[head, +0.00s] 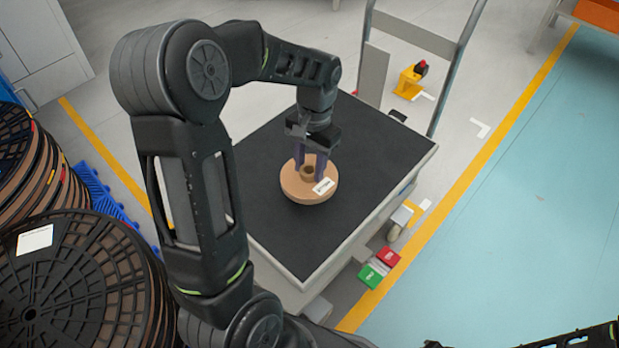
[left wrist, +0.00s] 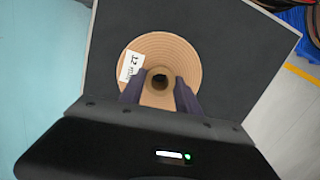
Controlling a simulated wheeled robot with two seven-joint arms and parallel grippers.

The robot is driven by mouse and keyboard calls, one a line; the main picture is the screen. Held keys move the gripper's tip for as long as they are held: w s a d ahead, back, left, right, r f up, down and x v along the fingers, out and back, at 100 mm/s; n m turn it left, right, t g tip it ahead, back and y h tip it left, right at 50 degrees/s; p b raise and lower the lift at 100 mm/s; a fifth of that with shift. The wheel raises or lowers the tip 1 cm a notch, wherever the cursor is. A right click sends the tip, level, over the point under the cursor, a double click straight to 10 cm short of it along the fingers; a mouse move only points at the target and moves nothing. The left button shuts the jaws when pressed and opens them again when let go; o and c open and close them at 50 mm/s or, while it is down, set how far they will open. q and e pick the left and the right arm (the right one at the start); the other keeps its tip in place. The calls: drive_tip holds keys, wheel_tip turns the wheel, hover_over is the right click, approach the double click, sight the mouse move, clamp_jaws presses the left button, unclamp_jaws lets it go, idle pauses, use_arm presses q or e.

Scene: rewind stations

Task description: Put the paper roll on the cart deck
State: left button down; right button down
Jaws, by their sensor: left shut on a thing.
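The paper roll (head: 297,189) is a flat brown disc with a hollow core and a white label. It is on or just above the black top of the cart deck (head: 280,245); I cannot tell whether it touches. My left gripper (head: 310,168) points down and is shut on the roll at its core. In the left wrist view the roll (left wrist: 172,55) lies flat against the dark deck (left wrist: 225,75), with the gripper's fingers (left wrist: 160,95) at either side of the core's near edge. My right gripper is not clearly shown; only dark arm parts appear at the bottom right.
Stacked black and brown reels (head: 75,285) stand at the left by a blue pallet (head: 105,195). The cart's grey handle frame (head: 415,35) rises at its far end. Red (head: 388,257) and green (head: 370,276) blocks are beside the cart. The deck around the roll is clear.

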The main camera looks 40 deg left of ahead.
sight(310, 180)
use_arm(q)
drive_tip(key=shift+f+b, duration=0.55)
drive_tip(key=shift+f, duration=1.8)
drive_tip(key=shift+f, duration=0.1)
drive_tip(key=c, duration=0.9)
unclamp_jaws()
drive_tip(key=shift+o, duration=0.2)
drive_tip(key=r+p, duration=0.1)
drive_tip(key=r, duration=0.3)
drive_tip(key=w+r+p, duration=0.1)
drive_tip(key=r, duration=0.3)
drive_tip(key=r+p, duration=0.1)
drive_tip(key=r, duration=0.3)
drive_tip(key=shift+w+r, duration=0.1)
drive_tip(key=shift+w, duration=0.1)
